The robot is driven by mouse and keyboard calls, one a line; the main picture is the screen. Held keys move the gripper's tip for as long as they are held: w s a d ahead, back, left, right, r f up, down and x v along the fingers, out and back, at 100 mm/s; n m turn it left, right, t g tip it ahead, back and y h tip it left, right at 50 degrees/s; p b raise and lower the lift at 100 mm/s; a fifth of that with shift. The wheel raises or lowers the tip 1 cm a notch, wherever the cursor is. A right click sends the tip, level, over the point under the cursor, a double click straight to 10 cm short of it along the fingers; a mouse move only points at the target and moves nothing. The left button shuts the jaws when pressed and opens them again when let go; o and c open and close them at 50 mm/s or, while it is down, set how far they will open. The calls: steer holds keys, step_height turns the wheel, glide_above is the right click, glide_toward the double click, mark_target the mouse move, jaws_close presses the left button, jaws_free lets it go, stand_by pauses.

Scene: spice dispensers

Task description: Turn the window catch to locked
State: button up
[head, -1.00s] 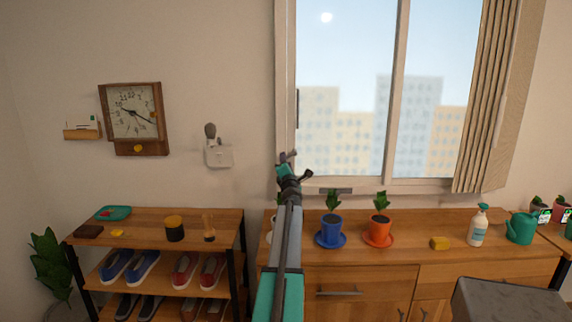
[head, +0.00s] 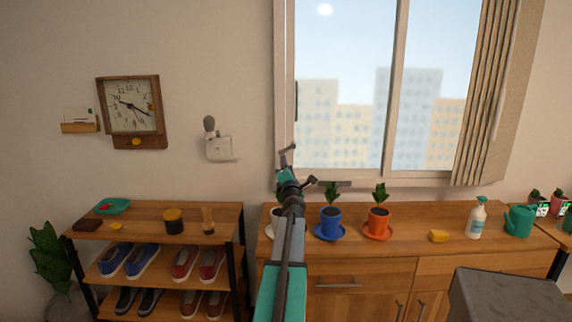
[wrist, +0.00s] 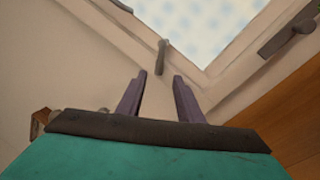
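My gripper (head: 287,152) is in front of the window's lower left corner in the head view. In the wrist view its two purple fingers (wrist: 159,98) stand apart with nothing between them. A short dark lever (wrist: 163,57), which looks like the window catch, stands on the pale frame near that corner, just beyond the fingertips and lined up with the gap. It appears apart from the fingers. In the head view I cannot tell it from my gripper, which covers that spot. Whether it is locked I cannot tell.
A dark plate with a stub (wrist: 285,38) sits on the lower frame, right of the lever. A dark vertical bar (head: 297,100) is on the left frame. Below, the wooden cabinet holds a blue pot (head: 331,221) and an orange pot (head: 378,221). A wall dispenser (head: 219,148) is left.

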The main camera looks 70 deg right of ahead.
steer(key=shift+v, duration=2.2)
